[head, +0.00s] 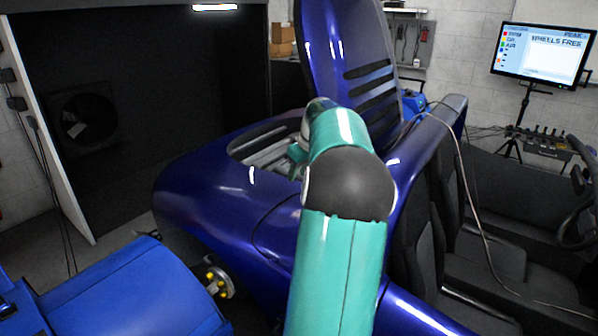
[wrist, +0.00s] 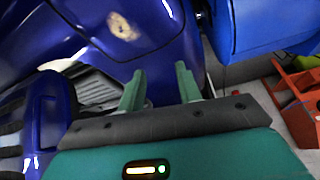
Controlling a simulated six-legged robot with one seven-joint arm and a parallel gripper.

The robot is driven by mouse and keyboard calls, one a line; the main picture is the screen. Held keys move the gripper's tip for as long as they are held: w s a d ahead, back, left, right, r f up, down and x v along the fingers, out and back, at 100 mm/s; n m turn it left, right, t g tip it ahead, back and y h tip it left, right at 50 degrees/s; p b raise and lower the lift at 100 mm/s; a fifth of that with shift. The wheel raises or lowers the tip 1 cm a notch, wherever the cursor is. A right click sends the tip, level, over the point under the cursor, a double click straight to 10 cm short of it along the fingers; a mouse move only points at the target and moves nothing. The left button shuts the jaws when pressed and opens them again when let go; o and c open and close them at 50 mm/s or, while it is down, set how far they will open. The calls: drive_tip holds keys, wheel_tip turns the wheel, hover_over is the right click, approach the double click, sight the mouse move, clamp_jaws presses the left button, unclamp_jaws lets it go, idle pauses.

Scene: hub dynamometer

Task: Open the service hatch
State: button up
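A glossy blue-purple car body (head: 200,200) fills the middle of the head view. A slotted panel (head: 322,50) stands raised above an opening in its rear deck (head: 262,150). A curved seam crosses the side below that opening; I cannot tell whether it outlines the service hatch. In the wrist view, my gripper (wrist: 160,84) has its two teal fingers apart with nothing between them. The fingers point toward the blue bodywork (wrist: 160,50), and a pale round spot (wrist: 122,27) shows above them. I cannot tell whether they touch it. My arm hides part of the car in the head view.
A blue machine (head: 130,290) stands at lower left, beside a hub with yellow studs (head: 217,280). Seats (head: 480,240) and a loose cable (head: 465,180) are at right. A monitor (head: 541,54) reads "WHEELS FREE". An orange object (wrist: 297,90) lies right in the wrist view.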

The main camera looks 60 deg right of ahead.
clamp_jaws()
idle(0.5)
idle(0.8)
unclamp_jaws()
drive_tip(key=shift+r, duration=0.1)
drive_tip(key=v, duration=1.3)
drive_tip(key=shift+s+r, duration=0.2)
drive_tip(key=shift+r, duration=0.1)
drive_tip(key=shift+a, duration=0.15)
